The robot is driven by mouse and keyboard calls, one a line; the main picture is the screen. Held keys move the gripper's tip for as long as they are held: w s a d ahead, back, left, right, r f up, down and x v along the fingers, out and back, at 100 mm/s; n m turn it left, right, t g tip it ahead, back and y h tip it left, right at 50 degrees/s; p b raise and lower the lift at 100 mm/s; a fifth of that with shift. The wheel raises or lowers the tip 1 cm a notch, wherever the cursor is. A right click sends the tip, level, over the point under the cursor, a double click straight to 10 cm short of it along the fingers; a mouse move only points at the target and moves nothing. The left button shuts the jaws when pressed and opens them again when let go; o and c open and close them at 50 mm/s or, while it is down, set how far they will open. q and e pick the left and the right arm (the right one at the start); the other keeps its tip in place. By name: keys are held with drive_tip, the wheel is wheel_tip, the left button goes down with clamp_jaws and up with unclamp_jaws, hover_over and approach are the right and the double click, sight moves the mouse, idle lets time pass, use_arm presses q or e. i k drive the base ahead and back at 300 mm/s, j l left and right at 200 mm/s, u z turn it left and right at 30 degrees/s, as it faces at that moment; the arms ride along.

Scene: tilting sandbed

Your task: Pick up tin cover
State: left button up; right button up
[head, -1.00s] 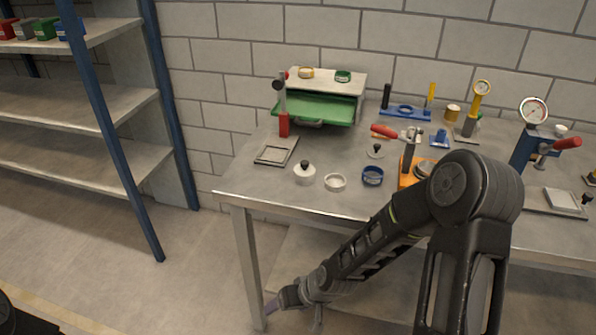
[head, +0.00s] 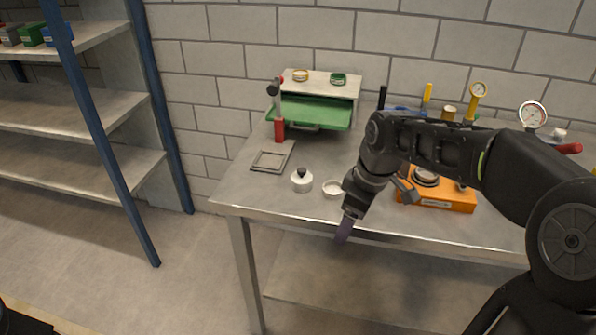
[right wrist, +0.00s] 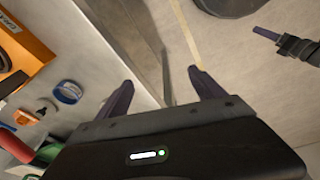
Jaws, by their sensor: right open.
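Two knobbed pieces could be the tin cover, and I cannot tell which. One is a white round piece with a black knob (head: 302,183), near the table's front edge. The other, a flat disc with a dark knob, showed a second ago and is now hidden behind my right arm. A low white ring (head: 333,189) lies beside the white knobbed piece. My right gripper (head: 343,238) points down at the table's front edge, right of these pieces. It is open and empty in the right wrist view (right wrist: 163,92). My left gripper (right wrist: 272,36) shows there above the floor, its jaws unclear.
The table (head: 240,196) also holds a square frame (head: 272,156), a red-based stand (head: 279,129), a green tray unit (head: 319,112) and an orange device (head: 438,200). Shelves (head: 80,104) stand left.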

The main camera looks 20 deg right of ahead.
sight(300, 180)
drive_tip(key=i, duration=0.85)
